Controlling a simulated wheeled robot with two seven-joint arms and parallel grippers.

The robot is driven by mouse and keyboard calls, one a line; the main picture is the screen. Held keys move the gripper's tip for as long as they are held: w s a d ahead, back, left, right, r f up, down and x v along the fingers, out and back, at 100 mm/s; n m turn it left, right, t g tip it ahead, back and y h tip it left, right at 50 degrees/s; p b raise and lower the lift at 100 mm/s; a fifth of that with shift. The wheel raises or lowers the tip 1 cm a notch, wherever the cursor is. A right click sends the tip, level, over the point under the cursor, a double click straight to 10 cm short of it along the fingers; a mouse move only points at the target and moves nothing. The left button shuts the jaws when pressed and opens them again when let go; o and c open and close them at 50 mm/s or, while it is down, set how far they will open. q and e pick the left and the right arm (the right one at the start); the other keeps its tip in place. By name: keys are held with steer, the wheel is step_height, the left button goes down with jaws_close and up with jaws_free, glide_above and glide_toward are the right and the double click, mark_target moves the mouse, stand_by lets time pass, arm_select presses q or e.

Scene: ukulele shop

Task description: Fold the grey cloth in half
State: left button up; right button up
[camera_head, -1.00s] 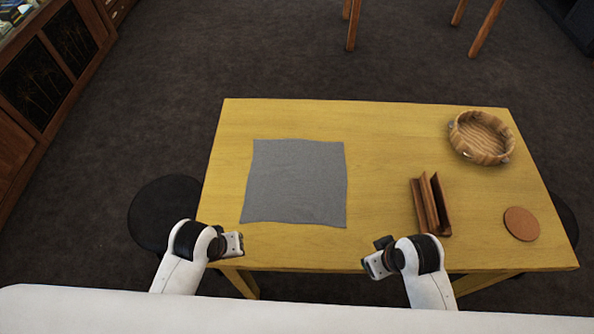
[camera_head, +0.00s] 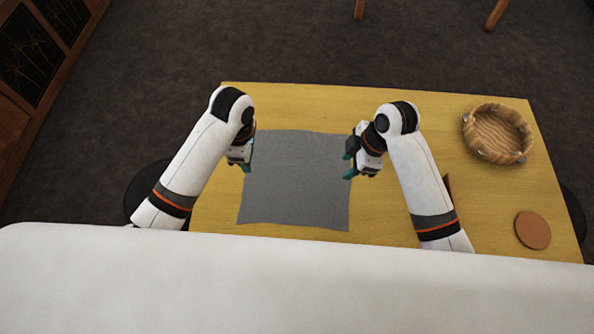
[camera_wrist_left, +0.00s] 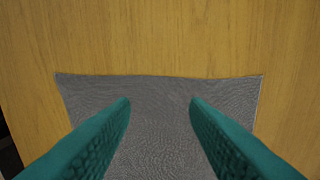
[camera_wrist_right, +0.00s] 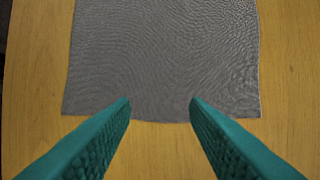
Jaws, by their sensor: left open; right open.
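The grey cloth (camera_head: 297,185) lies flat and unfolded on the yellow wooden table, its edges slightly wavy. My left gripper (camera_head: 247,166) is open at the cloth's left side, and my right gripper (camera_head: 348,170) is open at its right side. In the left wrist view, the open fingers are above the cloth (camera_wrist_left: 160,130), with one full edge beyond them. In the right wrist view, the open fingertips are over the near edge of the cloth (camera_wrist_right: 165,60). Neither gripper holds anything. My arms and grippers hide small parts of the cloth's left and right edges.
A round wooden bowl-like object (camera_head: 497,134) stands at the table's back right. A brown disc (camera_head: 533,230) lies at the front right. A brown wooden holder (camera_head: 449,190) is mostly hidden by my right arm. The table (camera_head: 300,108) behind the cloth is clear.

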mark_target(252, 173)
arm_select(q)
steer(key=shift+f, duration=3)
arm_select(e)
steer(key=shift+f, duration=3)
arm_select(q)
steer(key=shift+f, duration=0.15)
arm_select(e)
steer(key=shift+f, duration=0.15)
arm_select(q)
jaws_close()
arm_select(e)
jaws_close()
arm_select(q)
steer(key=shift+r, duration=0.2)
